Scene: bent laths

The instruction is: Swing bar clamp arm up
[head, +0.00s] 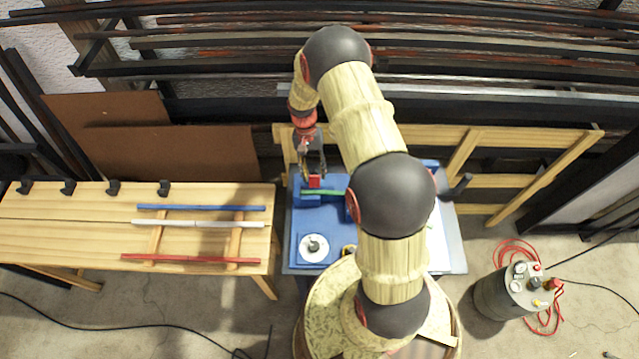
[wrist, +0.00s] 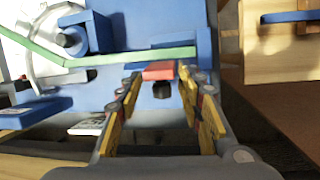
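A red block-shaped part (wrist: 159,71) with a dark piece below it, apparently the clamp arm's end, lies against the green lath (wrist: 110,58) in the wrist view. In the head view my gripper (head: 314,172) points down just above the red part. The clamp's pivot is not clear, and my arm hides part of the green lath (head: 325,193).
A blue block with a round peg (wrist: 76,38) stands left of the fingers. A round white disc (head: 315,248) sits on the blue bench (head: 300,215). A wooden table (head: 60,225) with blue, white and red laths stands at left. A grey canister (head: 510,295) is at right.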

